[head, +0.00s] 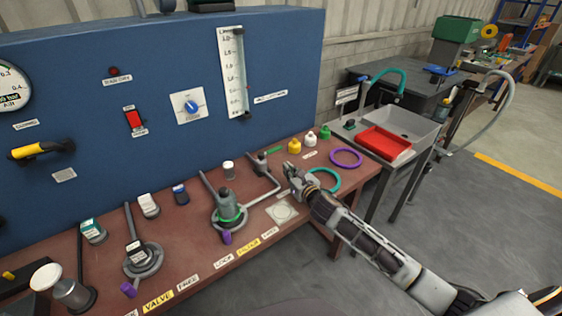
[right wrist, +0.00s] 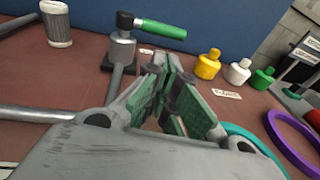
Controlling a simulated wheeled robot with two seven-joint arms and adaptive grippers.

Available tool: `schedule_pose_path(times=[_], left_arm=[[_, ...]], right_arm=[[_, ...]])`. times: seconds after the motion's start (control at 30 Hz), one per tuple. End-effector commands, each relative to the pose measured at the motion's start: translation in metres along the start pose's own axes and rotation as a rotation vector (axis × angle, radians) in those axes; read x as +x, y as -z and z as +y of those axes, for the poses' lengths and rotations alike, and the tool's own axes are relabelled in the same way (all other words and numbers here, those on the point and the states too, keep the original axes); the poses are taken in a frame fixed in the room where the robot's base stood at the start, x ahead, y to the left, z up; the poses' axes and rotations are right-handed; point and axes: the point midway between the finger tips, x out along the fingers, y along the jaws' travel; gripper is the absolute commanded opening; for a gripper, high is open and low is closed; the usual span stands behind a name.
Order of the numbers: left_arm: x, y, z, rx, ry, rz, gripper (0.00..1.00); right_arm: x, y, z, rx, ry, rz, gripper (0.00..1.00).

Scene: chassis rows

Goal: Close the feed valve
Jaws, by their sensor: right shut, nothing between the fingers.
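A small valve with a green lever handle (head: 271,150) stands at the back of the bench at the end of a grey pipe. In the right wrist view its green handle (right wrist: 160,28) points right from the top of the grey valve body (right wrist: 122,47). I cannot read a label that names it as the feed valve. My right gripper (head: 289,171) is shut and empty, in front of and right of the valve and apart from the handle. Its green-padded fingers (right wrist: 171,78) also show in the right wrist view. My left gripper is not in view.
Yellow (head: 294,146), white (head: 310,138) and green (head: 325,132) capped bottles stand right of the valve. A teal ring (head: 324,188) and a purple ring (head: 346,157) lie nearby. The blue panel (head: 210,65) rises behind.

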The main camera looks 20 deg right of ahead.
Motion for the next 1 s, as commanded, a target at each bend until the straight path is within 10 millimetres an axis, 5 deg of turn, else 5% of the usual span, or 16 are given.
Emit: schedule_pose_path(times=[0.6, 1.0], left_arm=[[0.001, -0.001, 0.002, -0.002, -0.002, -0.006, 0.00], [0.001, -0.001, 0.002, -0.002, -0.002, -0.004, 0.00]], right_arm=[[0.050, -0.010, 0.001, 0.002, -0.001, -0.002, 0.00], [0.061, -0.013, 0.000, 0.001, 0.000, 0.000, 0.00]])
